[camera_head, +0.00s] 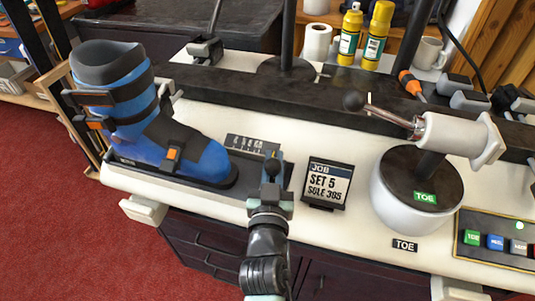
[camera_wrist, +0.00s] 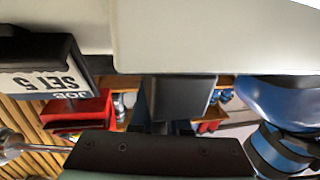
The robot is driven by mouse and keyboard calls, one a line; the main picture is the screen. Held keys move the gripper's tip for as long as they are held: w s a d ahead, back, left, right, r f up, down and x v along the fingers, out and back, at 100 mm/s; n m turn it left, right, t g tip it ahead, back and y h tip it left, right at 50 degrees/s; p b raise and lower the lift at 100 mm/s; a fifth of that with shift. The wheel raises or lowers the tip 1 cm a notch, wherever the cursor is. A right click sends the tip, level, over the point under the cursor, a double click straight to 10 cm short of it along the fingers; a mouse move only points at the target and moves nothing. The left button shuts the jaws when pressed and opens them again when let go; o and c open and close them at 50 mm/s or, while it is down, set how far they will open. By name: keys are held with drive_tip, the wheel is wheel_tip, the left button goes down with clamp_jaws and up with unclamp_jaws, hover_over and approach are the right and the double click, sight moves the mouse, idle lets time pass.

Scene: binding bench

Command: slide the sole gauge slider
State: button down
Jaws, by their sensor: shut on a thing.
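The blue ski boot (camera_head: 135,125) stands upright at the left end of the bench, on the dark sole gauge bed (camera_head: 190,185). A small scale plate (camera_head: 250,143) with pale marks stands behind the bed, right of the toe. My gripper (camera_head: 271,178) is at the bed's right end, right of the toe, shut on the sole gauge slider, which is mostly hidden by the jaws in the head view. In the wrist view a dark grey block (camera_wrist: 180,97), apparently the slider, shows ahead of my gripper, with the boot (camera_wrist: 285,105) at the right.
A job card (camera_head: 328,183) reading "SET 5" and a sole figure stands close right of my gripper; it also shows in the wrist view (camera_wrist: 45,75). Further right are the round TOE unit (camera_head: 425,200) with its lever and a button panel (camera_head: 497,242). A dark rail runs behind.

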drive_tip(key=c, duration=1.2)
unclamp_jaws()
drive_tip(key=shift+s+d+f, duration=0.1)
drive_tip(key=shift+d, duration=0.4)
drive_tip(key=shift+o, duration=0.2)
drive_tip(key=shift+a, duration=0.1)
drive_tip(key=shift+a, duration=0.1)
drive_tip(key=s+a, duration=0.1)
drive_tip(key=s, duration=1.1)
drive_tip(key=shift+s+a+b, duration=0.25)
drive_tip(key=shift+s+b, duration=0.15)
